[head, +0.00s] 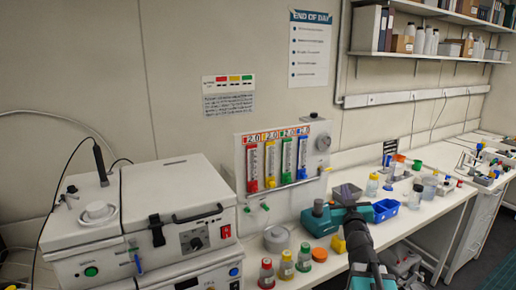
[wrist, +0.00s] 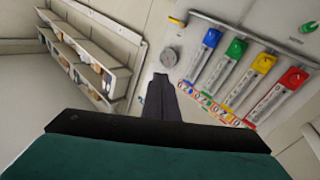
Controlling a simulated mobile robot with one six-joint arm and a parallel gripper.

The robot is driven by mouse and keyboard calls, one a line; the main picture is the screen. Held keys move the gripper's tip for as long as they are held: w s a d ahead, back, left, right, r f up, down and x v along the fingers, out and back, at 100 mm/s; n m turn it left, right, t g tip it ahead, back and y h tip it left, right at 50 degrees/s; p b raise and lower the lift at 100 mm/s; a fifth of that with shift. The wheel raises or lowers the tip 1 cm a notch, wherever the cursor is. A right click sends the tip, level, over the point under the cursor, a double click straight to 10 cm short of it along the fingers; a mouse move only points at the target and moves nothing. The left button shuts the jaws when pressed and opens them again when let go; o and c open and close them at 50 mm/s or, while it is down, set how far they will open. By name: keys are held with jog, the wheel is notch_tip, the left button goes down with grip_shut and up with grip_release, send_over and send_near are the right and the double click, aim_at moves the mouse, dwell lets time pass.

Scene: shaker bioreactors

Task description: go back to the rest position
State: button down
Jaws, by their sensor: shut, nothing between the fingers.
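My gripper (wrist: 162,80) shows in the wrist view as two dark fingers pressed together with nothing between them. In the head view my dark and teal arm reaches up from the bottom edge over the bench front, and its end is in front of the bench items right of the flowmeter panel. The fingers are hard to make out there. The flowmeter panel (head: 240,157) has red, yellow, blue and green tubes and stands behind and left of my arm. It also shows tilted at the upper right of the wrist view (wrist: 190,45), apart from the fingers.
A white shaker unit (head: 150,195) fills the left. Three bottles with red, yellow and green caps (head: 286,268) stand at the bench front, left of my arm. Blue bins (head: 385,209) and small containers are to the right. A wall shelf (head: 440,55) is above.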

jog(key=s+a+f+m+g, duration=0.1)
jog(key=s+f+g, duration=0.3)
jog(key=f, duration=0.7)
jog(key=s+a+f+m+g, duration=0.1)
jog(key=s+a+f+g, duration=0.2)
jog(key=f, duration=0.8)
jog(key=s+f+g, duration=0.4)
jog(key=f+g, duration=0.1)
jog(key=f, duration=0.6)
jog(key=s+a+f+n+g+y, duration=0.1)
jog(key=s+a+f+g, duration=0.2)
jog(key=s+a+f, duration=0.4)
jog(key=s+a+f+g+y, duration=0.25)
jog(key=s+f+g, duration=0.2)
jog(key=s, duration=0.45)
jog(key=s+f+g+b, duration=0.5)
jog(key=s+f+b, duration=0.5)
jog(key=s+f, duration=1.5)
notch_tip(320, 180, down, 4)
jog(key=shift+s+f+h+b, duration=0.1)
jog(key=shift+s+h+b, duration=0.05)
jog(key=shift+h+b, duration=0.3)
jog(key=shift+a, duration=0.2)
